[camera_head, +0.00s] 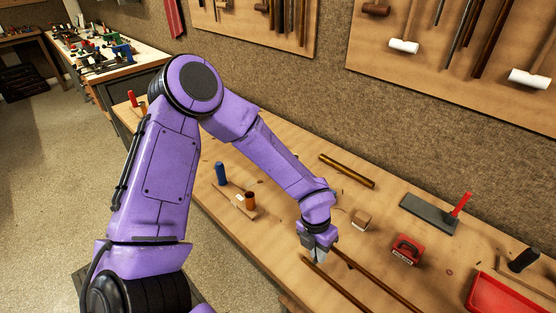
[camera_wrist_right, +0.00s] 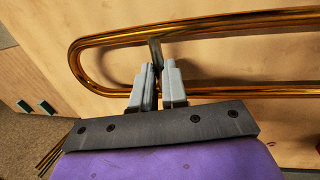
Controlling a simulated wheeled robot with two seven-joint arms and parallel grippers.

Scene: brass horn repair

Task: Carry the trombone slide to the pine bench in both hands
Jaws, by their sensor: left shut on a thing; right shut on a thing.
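The trombone slide is two long parallel brass tubes (camera_head: 385,282) at the bottom of the head view, running out of the frame over the wooden bench top (camera_head: 290,240). My left gripper (camera_head: 314,257) is shut on it near the visible tube ends; the exact grip point is hard to see. In the right wrist view the brass slide (camera_wrist_right: 110,41) shows its rounded bow at the left. My right gripper (camera_wrist_right: 157,82) is shut on the short grey cross-piece between the two tubes. My right arm is outside the head view. I cannot tell which bench is pine.
On the bench are a brass tube (camera_head: 347,170), a wooden block (camera_head: 361,219), a red box (camera_head: 406,250), a dark plate (camera_head: 428,214), a red tray (camera_head: 508,298) and a blue-handled tool (camera_head: 221,173). Another bench (camera_head: 125,66) with tools stands at back left. Floor (camera_head: 60,150) between is clear.

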